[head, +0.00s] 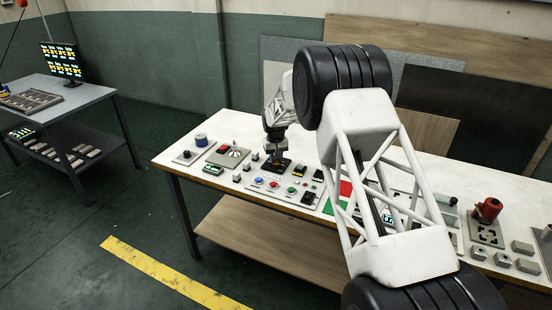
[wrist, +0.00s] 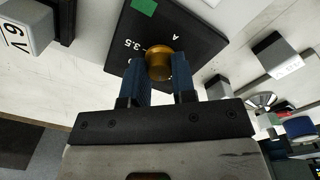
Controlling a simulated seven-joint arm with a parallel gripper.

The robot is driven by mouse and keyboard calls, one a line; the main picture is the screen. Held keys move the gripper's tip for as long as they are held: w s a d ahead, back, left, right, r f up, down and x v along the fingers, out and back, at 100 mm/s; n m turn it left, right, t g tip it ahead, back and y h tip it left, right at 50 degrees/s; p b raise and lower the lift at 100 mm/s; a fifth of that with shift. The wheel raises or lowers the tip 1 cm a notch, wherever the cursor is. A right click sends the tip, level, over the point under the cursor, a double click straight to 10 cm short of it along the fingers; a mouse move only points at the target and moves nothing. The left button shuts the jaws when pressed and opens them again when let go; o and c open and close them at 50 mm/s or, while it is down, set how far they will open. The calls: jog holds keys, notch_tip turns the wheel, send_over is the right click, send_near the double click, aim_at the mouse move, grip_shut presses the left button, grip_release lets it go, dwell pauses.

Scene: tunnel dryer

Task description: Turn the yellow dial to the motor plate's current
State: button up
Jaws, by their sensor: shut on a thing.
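The yellow dial (wrist: 159,63) is a round brass-coloured knob on a black plate (wrist: 190,50). The plate has white marks, including "3.5" and "A", and a green patch. My gripper (wrist: 160,72) has its two blue fingers on either side of the dial, shut on it. The fingers cover part of the scale, and I cannot tell which mark the dial points to. In the head view my gripper (head: 277,158) reaches down onto the black plate (head: 272,169) on the white bench. I cannot make out a readable motor plate in either view.
The bench (head: 215,185) carries control panels with coloured buttons (head: 275,184) close to the gripper, and a red device (head: 487,210) at right. Small grey blocks (wrist: 218,87) stand right.

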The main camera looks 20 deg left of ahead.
aim_at(276, 159)
jog(key=m, duration=0.6)
dwell(0.4)
jog(key=o, duration=0.9)
jog(key=shift+o, duration=0.2)
jog(key=shift+r, duration=0.1)
jog(key=shift+a+r, duration=0.1)
jog(key=shift+r, duration=3.7)
